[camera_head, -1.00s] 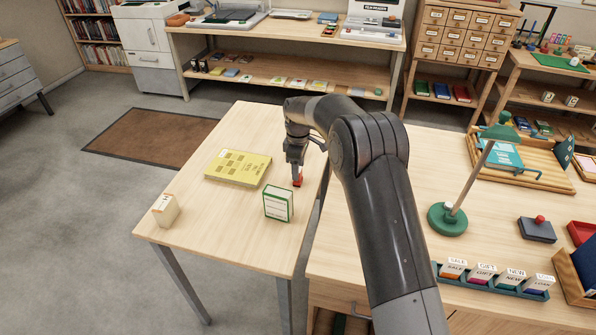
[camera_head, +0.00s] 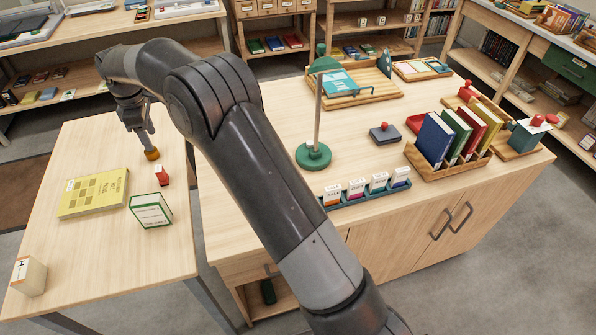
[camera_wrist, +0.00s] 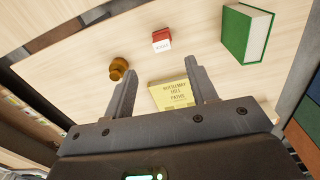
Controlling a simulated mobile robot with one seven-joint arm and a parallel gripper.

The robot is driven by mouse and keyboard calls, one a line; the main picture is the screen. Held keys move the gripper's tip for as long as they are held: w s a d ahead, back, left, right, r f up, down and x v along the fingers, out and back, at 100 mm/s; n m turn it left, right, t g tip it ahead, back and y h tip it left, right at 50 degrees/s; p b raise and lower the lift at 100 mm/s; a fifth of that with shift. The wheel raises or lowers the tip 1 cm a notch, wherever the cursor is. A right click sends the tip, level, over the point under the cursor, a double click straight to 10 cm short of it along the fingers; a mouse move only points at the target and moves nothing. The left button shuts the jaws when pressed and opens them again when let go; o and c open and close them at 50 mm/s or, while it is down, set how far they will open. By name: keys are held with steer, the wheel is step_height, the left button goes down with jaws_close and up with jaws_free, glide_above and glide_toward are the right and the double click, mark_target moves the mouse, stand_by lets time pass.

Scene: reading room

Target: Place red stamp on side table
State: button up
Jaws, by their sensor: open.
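A small red block with a white label, which looks like the red stamp (camera_head: 162,176), stands on the light wood side table (camera_head: 95,255). The red stamp also shows in the wrist view (camera_wrist: 161,35), beyond my fingertips. My gripper (camera_head: 144,135) is above the far right part of the side table, apart from the stamp. In the wrist view my gripper (camera_wrist: 163,70) is open, with nothing between its fingers. A brown rounded wooden thing (camera_head: 151,154) is close below my gripper; the wrist view shows it (camera_wrist: 117,69) outside the left finger.
A yellow book (camera_head: 94,193), a green-and-white book (camera_head: 151,211) and a cream block (camera_head: 28,276) are on the side table. The larger desk (camera_head: 235,210) at right holds a green lamp (camera_head: 313,155), a labelled stamp rack (camera_head: 365,193) and upright books (camera_head: 435,138). The side table's front middle is clear.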

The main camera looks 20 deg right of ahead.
steer(key=s+d+r+m+t, duration=0.1)
steer(key=s+d+r+m, duration=0.3)
steer(key=s+d+r, duration=0.55)
steer(key=s+d+r+m+t, duration=0.2)
steer(key=s+d+r+m, duration=0.4)
steer(key=d, duration=0.6)
steer(key=s+d+f+m+t, duration=0.1)
steer(key=s+d+m, duration=0.2)
steer(key=s+d, duration=0.3)
steer(key=s+d+f+m+t, duration=0.1)
steer(key=s+d+m, duration=0.3)
steer(key=s, duration=1.3)
steer(key=shift+d+f, duration=0.8)
steer(key=shift+d, duration=0.1)
